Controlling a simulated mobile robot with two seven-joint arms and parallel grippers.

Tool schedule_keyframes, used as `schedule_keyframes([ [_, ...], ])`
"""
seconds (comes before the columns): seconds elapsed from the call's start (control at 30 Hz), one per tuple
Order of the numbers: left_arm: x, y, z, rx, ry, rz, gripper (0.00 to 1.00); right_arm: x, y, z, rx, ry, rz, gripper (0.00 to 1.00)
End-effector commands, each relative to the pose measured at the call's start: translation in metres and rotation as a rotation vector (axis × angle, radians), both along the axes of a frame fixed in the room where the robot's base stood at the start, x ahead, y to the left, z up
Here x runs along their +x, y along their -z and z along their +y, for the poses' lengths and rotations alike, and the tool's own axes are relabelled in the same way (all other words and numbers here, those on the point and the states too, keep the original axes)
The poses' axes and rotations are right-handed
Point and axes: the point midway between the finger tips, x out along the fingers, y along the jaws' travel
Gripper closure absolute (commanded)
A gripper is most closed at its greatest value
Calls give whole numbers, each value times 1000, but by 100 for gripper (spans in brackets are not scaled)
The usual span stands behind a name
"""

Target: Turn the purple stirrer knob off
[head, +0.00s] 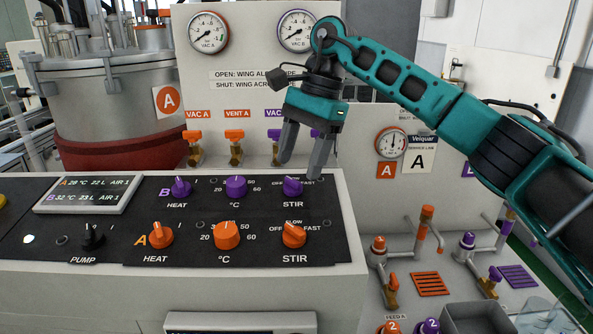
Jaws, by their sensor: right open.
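The purple stirrer knob (292,187) is at the right end of the upper row on the black control panel, above a printed STIR label. OFF is printed on its left and FAST on its right; the label above it is covered by my gripper. I cannot tell its exact setting. My right gripper (298,168) is open and points down, its fingertips just above and behind the knob in the picture. Nothing is between the fingers. I cannot tell whether a fingertip touches the knob. My left gripper is not in view.
An orange stir knob (293,235) sits directly below. The purple °C knob (236,187) and purple heat knob (181,187) are to the left. An upright panel with gauges (297,31) and small valves (235,147) stands behind. A display (88,193) is at the left.

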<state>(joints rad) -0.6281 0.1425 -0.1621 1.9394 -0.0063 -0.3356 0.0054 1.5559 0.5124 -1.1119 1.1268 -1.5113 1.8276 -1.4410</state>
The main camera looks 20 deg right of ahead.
Motion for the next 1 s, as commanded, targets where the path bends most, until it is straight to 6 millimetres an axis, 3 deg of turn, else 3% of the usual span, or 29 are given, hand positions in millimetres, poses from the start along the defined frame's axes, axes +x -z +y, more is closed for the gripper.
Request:
schedule_keyframes([
  [0.2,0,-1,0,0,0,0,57,2,-50,-14,2,0,-3,37],
  [0.4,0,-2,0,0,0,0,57,3,-81,-24,1,-1,-1,37],
  [0.6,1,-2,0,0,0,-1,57,3,-92,-28,-1,-2,1,37],
  [1.0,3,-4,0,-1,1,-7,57,3,-92,-28,-1,-2,1,37],
])
